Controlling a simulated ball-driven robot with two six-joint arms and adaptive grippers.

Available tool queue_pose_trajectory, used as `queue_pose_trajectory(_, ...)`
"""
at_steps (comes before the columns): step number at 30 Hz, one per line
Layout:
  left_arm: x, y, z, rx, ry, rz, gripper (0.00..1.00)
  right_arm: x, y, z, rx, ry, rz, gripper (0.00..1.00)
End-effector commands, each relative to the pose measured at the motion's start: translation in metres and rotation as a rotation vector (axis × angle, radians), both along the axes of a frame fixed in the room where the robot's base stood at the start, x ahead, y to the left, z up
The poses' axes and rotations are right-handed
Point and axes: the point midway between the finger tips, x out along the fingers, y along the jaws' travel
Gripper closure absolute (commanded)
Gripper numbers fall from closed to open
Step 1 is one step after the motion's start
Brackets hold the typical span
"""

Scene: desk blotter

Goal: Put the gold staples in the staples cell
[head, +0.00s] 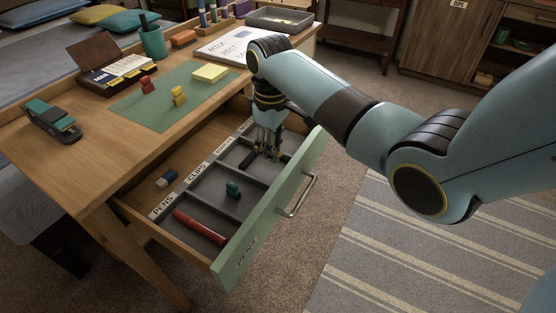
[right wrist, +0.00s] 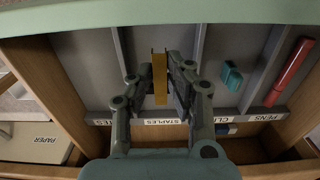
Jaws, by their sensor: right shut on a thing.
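My right gripper (head: 267,152) reaches down into the open drawer. In the right wrist view the right gripper (right wrist: 160,85) is shut on the gold staples (right wrist: 160,75), a narrow gold strip standing between its fingers. It is over the staples cell (right wrist: 143,50), between two grey dividers, with the STAPLES label (right wrist: 166,122) just below in the picture. I cannot tell if the strip touches the cell floor. In the head view the fingers hide the strip. My left gripper is not in view.
A teal clip (head: 233,189) lies in the clips cell and a red marker (head: 200,227) in the pens cell. A blue-and-white eraser (head: 166,178) lies in the drawer behind the tray. Red (head: 147,87) and yellow clips (head: 179,95) stand on the green blotter (head: 150,112). A stapler (head: 53,122) is at left.

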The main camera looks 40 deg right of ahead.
Motion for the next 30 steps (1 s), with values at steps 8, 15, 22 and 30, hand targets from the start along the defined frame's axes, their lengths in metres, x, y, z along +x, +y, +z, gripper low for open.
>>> queue_pose_trajectory(8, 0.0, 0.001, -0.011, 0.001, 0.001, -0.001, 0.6, -0.001, 0.0, -0.031, 0.001, 0.001, -0.001, 1.0)
queue_pose_trajectory(15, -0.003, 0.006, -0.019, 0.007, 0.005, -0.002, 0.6, 0.0, -0.001, -0.056, 0.0, 0.0, -0.001, 1.0)
queue_pose_trajectory(22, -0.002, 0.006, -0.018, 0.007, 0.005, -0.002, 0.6, 0.0, -0.001, -0.055, 0.0, 0.0, -0.002, 1.0)
queue_pose_trajectory(30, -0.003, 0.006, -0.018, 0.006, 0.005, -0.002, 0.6, 0.0, -0.001, -0.057, 0.0, -0.001, -0.002, 0.62)
